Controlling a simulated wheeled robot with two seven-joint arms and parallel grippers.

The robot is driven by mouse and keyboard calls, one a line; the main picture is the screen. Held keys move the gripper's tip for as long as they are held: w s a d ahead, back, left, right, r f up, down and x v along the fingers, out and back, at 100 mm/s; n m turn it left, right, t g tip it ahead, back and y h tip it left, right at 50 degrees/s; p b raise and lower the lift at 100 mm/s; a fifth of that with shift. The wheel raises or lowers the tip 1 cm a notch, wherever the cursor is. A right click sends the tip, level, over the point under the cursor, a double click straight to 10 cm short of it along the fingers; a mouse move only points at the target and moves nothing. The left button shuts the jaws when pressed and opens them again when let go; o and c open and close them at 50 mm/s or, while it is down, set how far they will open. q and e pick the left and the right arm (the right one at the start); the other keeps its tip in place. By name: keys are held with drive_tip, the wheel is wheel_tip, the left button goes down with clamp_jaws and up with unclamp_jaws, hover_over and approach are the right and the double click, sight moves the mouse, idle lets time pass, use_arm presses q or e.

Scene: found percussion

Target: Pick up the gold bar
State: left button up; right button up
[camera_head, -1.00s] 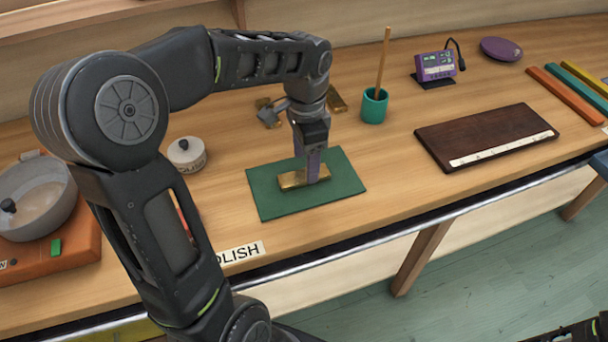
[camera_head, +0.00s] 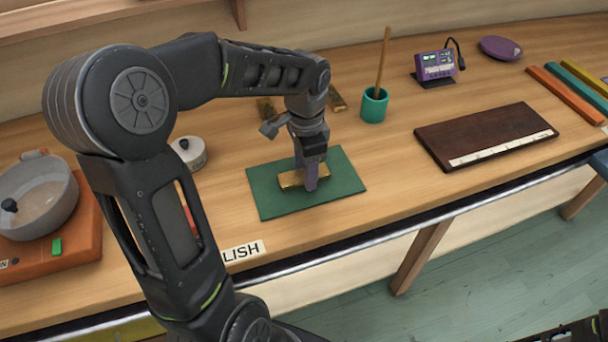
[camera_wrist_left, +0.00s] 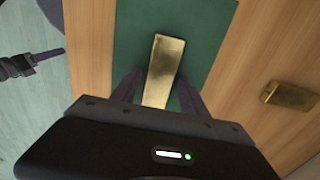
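The gold bar (camera_head: 290,180) lies flat on a green mat (camera_head: 264,205) on the wooden bench. My left gripper (camera_head: 311,180) points down over the bar, its fingers low at the bar's middle and hiding part of it. In the left wrist view the gold bar (camera_wrist_left: 165,62) runs between the two spread fingers of the left gripper (camera_wrist_left: 160,94), with gaps seen at the sides.
Two more gold pieces (camera_head: 338,102) lie behind the gripper, partly hidden. A teal cup (camera_head: 374,106) with a stick, a dark board (camera_head: 470,135), a white lidded pot (camera_head: 190,153) and a grey pan (camera_head: 38,200) on an orange burner stand around.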

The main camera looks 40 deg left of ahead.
use_arm(q)
clamp_jaws()
idle(0.3)
idle(0.8)
